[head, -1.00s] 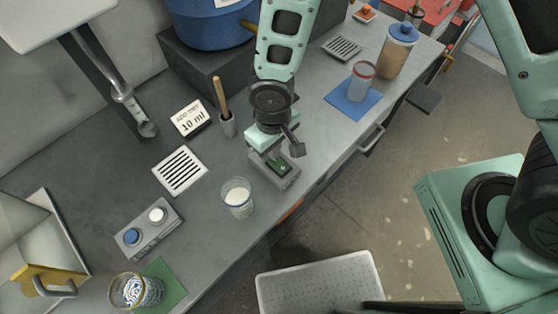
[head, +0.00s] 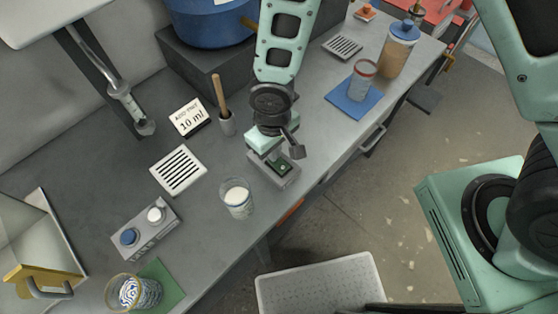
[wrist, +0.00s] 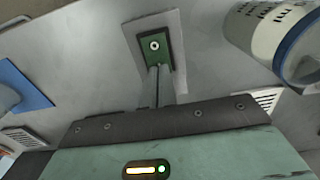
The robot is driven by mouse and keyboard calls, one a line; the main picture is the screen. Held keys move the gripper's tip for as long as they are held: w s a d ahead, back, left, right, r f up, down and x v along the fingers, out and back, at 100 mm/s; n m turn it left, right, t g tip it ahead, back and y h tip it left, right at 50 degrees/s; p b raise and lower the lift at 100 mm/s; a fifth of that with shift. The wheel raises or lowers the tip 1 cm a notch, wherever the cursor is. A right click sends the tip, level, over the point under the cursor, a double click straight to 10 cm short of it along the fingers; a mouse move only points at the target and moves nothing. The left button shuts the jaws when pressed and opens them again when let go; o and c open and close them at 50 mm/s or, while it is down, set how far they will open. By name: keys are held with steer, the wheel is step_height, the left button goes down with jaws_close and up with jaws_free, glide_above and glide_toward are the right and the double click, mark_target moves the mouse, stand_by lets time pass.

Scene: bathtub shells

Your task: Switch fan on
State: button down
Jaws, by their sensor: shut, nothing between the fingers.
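A grey switch box (head: 266,174) sits near the front edge of the counter, with a green switch plate on top. In the wrist view the green plate (wrist: 147,61), with a pale round mark, is set in a light grey housing (wrist: 127,31). My gripper (wrist: 158,70) is shut and empty, its fingertips at the lower part of the green plate; I cannot tell whether they touch it. In the head view my gripper hangs over the box and partly hides it. No fan can be clearly made out.
A glass of white liquid (head: 237,200) stands just left of the box. A control box (head: 146,239) with a blue and a white knob lies further left. A mortar-like cup with pestle (head: 226,124), a sign (head: 188,117) and a vent (head: 178,170) are behind.

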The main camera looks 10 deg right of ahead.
steer(key=shift+f+b, duration=0.3)
steer(key=shift+f, duration=0.05)
steer(key=shift+r+p, duration=2.65)
steer(key=shift+r, duration=0.9)
step_height(320, 180, up, 5)
steer(key=b, duration=0.3)
glide_above(282, 161)
steer(key=s+d+r+n+b, duration=0.1)
steer(key=s+d+r+b, duration=0.4)
steer(key=s+r, duration=0.3)
steer(key=shift+s+d+y+b, duration=0.35)
steer(key=shift+s+d, duration=0.35)
steer(key=shift+s, duration=0.5)
